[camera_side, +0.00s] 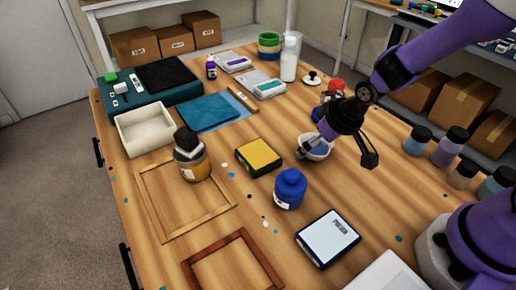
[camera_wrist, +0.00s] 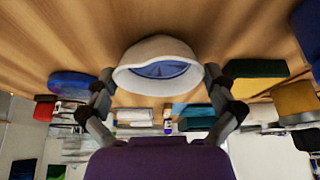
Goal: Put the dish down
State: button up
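The dish (camera_side: 318,151) is a small white bowl with blue inside. In the side view it is upright and appears to stand on the wooden table, right of the yellow block. My gripper (camera_side: 336,158) is above and beside it with its fingers spread wide; one finger is close over the dish and the other is well clear to the right. The dish's contact with the table is partly hidden.
A yellow block (camera_side: 259,155) and a blue jar (camera_side: 290,190) stand close left and below. A scale (camera_side: 328,238) lies nearer the front. An amber jar (camera_side: 195,165), wooden frame (camera_side: 150,215) and white tray (camera_side: 126,127) are left. Bare table lies right of the blue jar.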

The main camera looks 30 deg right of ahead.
jog(key=shift+s+r, duration=0.15)
jog(key=shift+r, duration=0.4)
jog(key=s+d+r, duration=0.3)
jog(key=s+r, duration=0.9)
jog(key=r, duration=0.3)
jog(key=shift+s+r+m+t, duration=0.25)
jog(key=shift+r+m+t, duration=0.05)
jog(key=shift+r+m, duration=0.1)
